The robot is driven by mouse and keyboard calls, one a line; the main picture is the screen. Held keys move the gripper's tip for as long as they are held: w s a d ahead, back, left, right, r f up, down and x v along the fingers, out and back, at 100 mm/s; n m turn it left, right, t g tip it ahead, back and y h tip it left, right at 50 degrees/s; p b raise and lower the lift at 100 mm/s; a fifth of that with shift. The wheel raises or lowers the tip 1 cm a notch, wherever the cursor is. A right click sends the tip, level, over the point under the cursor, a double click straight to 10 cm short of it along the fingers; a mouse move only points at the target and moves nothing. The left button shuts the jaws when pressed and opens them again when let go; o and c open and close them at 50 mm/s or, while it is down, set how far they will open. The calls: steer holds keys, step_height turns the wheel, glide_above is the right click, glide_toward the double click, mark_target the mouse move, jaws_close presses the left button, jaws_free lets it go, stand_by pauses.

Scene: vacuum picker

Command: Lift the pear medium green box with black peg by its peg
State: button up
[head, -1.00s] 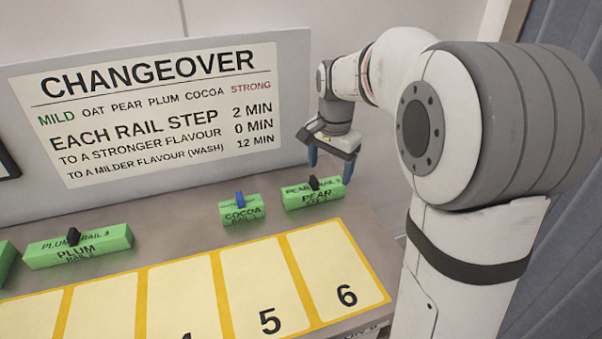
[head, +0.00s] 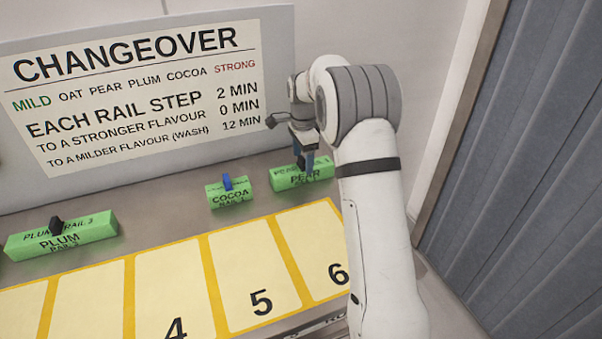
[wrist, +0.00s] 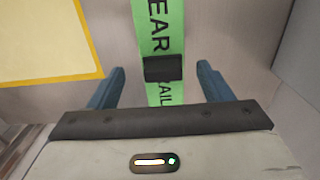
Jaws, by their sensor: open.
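The pear green box (head: 287,181) with a black peg stands on the counter at the right of the row, behind the numbered slots. In the wrist view the green box (wrist: 175,22) runs up the picture, and its black peg (wrist: 163,68) shows between the fingers. My gripper (head: 302,158) is over the box, with its fingers reaching down near the peg. In the wrist view my gripper (wrist: 160,84) is open, one blue finger on each side of the box and peg, apart from both. My arm hides the box's right end in the head view.
A cocoa green box (head: 229,194) with a blue peg stands just left of the pear box. A plum green box (head: 62,238) with a black peg is farther left. Yellow-edged numbered slots (head: 245,255) lie empty in front. The changeover board (head: 150,150) stands behind.

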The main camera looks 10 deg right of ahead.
steer(key=shift+w+f, duration=0.1)
steer(key=shift+f, duration=1.9)
steer(key=shift+a, duration=0.1)
steer(key=shift+c, duration=0.4)
steer(key=c, duration=1.1)
